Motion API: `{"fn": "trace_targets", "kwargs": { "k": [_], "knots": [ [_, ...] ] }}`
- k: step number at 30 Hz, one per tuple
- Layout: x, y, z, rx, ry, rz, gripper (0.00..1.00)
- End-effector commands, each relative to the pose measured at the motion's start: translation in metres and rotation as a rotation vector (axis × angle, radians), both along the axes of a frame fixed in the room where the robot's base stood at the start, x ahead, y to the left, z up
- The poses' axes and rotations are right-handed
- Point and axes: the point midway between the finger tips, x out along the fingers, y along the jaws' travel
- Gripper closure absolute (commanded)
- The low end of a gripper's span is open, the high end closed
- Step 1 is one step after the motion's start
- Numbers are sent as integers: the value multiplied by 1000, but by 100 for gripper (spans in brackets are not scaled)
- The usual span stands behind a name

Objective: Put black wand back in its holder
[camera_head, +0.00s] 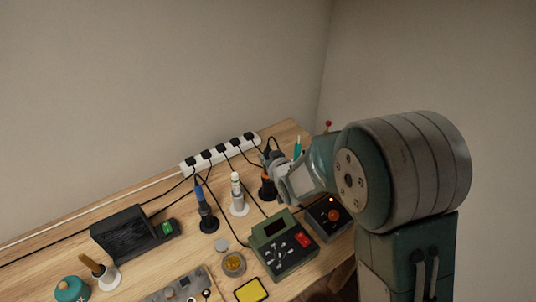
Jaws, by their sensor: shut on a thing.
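My gripper (275,162) is at the right of the bench, with its fingers small and partly hidden by its own wrist. It is shut on a dark, slim thing that I take to be the black wand (267,156), of which only a small part shows. Just below the fingers stands a dark holder with an orange part (267,189). The wand appears above or at this holder; I cannot tell whether it is inside it or touching it.
A white wand in a white stand (238,198) and a blue iron in a black stand (208,217) stand to the left. A green control unit (283,245) and a dark box with an orange knob (328,217) are in front. A power strip (220,152) with cables lies behind.

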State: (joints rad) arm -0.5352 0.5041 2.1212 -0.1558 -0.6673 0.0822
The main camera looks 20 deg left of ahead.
Motion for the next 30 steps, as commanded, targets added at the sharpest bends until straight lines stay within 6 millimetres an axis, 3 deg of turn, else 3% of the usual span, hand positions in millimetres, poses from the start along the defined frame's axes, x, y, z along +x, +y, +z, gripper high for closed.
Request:
{"fn": "trace_targets", "kwargs": {
  "k": [12,13,15,24,25,26,27,30],
  "knots": [
    [0,0,-8,0,-1,-1,100],
    [0,0,-8,1,-1,0,56],
    [0,0,-8,1,-1,0,24],
    [0,0,-8,0,0,0,24],
    [0,0,-8,-1,1,0,20],
    [0,0,-8,-1,1,0,7],
    [0,0,-8,-1,1,0,0],
    [0,0,-8,-1,1,0,0]
  ]
}}
